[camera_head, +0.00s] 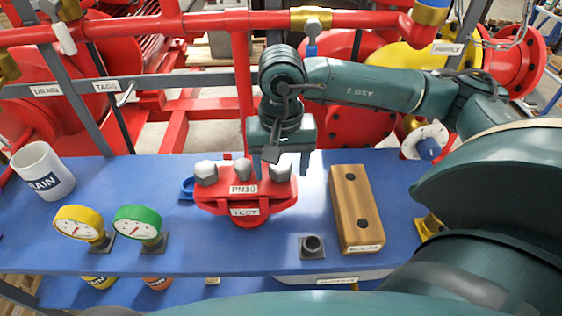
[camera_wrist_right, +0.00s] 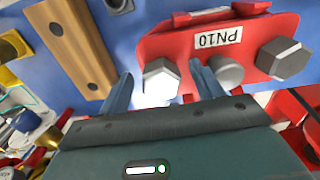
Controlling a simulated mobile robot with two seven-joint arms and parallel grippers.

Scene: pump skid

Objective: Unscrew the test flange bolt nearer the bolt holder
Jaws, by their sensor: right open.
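The red test flange (camera_head: 245,203), labelled PN10 and TEST, stands on the blue bench. A grey hex bolt (camera_head: 205,172) is at its left, a rounder grey piece (camera_head: 243,171) in the middle. The grey hex bolt nearer the bolt holder (camera_head: 279,171) is at its right. My right gripper (camera_head: 281,175) points down over that bolt, open. In the wrist view the bolt head (camera_wrist_right: 162,78) lies between the separated fingers (camera_wrist_right: 160,74), with visible gaps. The wooden bolt holder (camera_head: 349,200) has two dark holes, both empty. My left gripper is not in view.
Yellow (camera_head: 78,222) and green (camera_head: 137,223) gauges and a white DRAIN mug (camera_head: 43,170) stand at left. Red pipes (camera_head: 190,23) run behind the bench. The bench front middle is clear.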

